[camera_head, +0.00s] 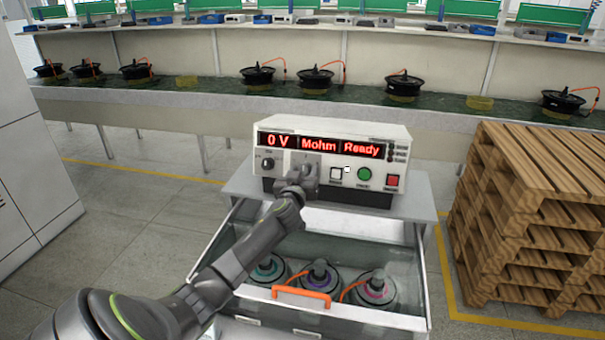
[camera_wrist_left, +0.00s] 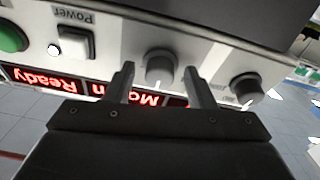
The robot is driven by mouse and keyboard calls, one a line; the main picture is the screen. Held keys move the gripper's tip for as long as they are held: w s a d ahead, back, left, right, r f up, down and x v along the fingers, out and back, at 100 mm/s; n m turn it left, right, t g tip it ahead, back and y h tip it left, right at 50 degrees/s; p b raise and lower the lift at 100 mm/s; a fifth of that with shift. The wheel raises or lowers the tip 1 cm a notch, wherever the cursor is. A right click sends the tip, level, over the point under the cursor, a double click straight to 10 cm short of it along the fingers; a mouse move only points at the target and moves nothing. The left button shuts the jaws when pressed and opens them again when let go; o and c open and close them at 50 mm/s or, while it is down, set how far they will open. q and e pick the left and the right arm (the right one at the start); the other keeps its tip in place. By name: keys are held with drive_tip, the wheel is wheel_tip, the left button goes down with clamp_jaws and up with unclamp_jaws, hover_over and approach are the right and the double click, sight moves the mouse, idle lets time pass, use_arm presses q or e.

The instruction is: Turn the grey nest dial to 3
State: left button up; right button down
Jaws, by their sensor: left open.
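The white tester (camera_head: 400,150) stands on a grey bench, its red displays reading "0 V", "Mohm" and "Ready". My left gripper (camera_head: 304,176) is at its front panel, covering part of it. In the left wrist view, which is upside down, the open fingers (camera_wrist_left: 158,85) stand on either side of a grey dial (camera_wrist_left: 160,68), with gaps visible. A second dial shows at the right there (camera_wrist_left: 246,86) and in the head view left of my gripper (camera_head: 268,164). Dial names and number marks are too small to read, so the setting cannot be told.
Right of my gripper are a white button (camera_head: 336,174), a green button (camera_head: 364,174) and a red switch (camera_head: 393,181). Below is a clear-sided bin with several motors and an orange handle (camera_head: 301,293). Wooden pallets (camera_head: 525,210) stand at the right.

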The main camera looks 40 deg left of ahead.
use_arm(q)
drive_tip(key=shift+c, duration=0.3)
drive_tip(key=c, duration=0.9)
